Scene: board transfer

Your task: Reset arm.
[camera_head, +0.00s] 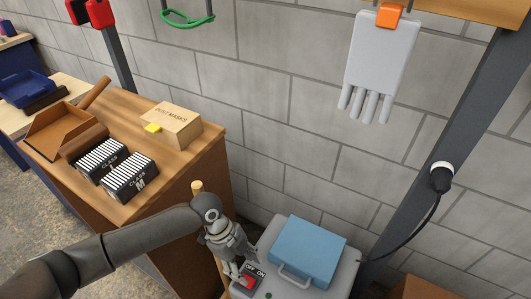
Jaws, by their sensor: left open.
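My left arm (130,245) reaches in from the left. My left gripper (233,268) points down at the bottom middle, with its jaws open and nothing seen between them. The switch is on a grey case (345,272) with a blue panel (308,250) on top and a handle in front. My right gripper is not in view.
A wooden cabinet (190,178) at left bears a DUST MASKS box (175,131), black-and-white CLASS M packs (128,180) and a brown dustpan (58,130). A pale glove (380,60) hangs from an orange clip. A black cable and plug (441,177) hang at right by a grey post.

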